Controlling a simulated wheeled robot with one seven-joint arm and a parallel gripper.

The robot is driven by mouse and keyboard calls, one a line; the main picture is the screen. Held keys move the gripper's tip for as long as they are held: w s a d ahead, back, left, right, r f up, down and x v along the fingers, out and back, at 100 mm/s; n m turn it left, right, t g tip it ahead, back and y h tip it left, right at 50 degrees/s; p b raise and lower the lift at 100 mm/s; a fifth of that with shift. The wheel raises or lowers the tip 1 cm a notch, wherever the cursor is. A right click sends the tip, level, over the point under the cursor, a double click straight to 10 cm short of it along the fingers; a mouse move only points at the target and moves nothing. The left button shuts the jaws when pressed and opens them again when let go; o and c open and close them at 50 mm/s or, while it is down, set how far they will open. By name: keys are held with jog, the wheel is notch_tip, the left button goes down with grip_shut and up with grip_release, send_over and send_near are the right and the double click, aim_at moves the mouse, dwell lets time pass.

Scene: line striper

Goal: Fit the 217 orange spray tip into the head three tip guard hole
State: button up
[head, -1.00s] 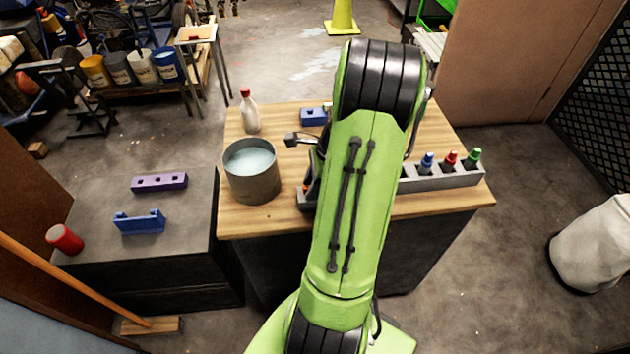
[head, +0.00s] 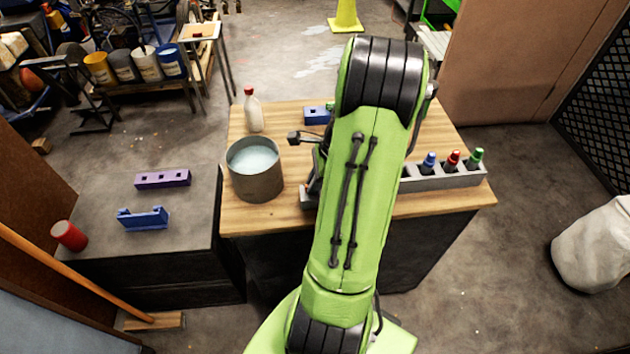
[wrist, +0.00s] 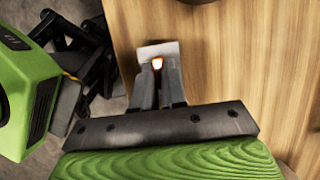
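In the head view my arm hides the gripper and tip. The grey rack (head: 446,176) holds blue (head: 430,160), red (head: 453,159) and green (head: 475,158) tips on its right. A purple block with holes (head: 162,179) and a blue bracket (head: 143,218) lie on the dark bench; which is head three's guard is unclear.
A grey pail of pale liquid (head: 255,185), a white bottle with a red cap (head: 253,112) and a small blue block (head: 317,114) stand on the wooden table (head: 240,218). A red cylinder (head: 69,236) stands on the dark bench (head: 190,225) to the left.

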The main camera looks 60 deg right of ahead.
jog(key=shift+r+p, duration=0.65)
jog(key=shift+p, duration=0.15)
grip_shut()
jog(key=shift+r+p, duration=2.5)
jog(key=shift+p, duration=0.1)
jog(key=shift+f, duration=0.1)
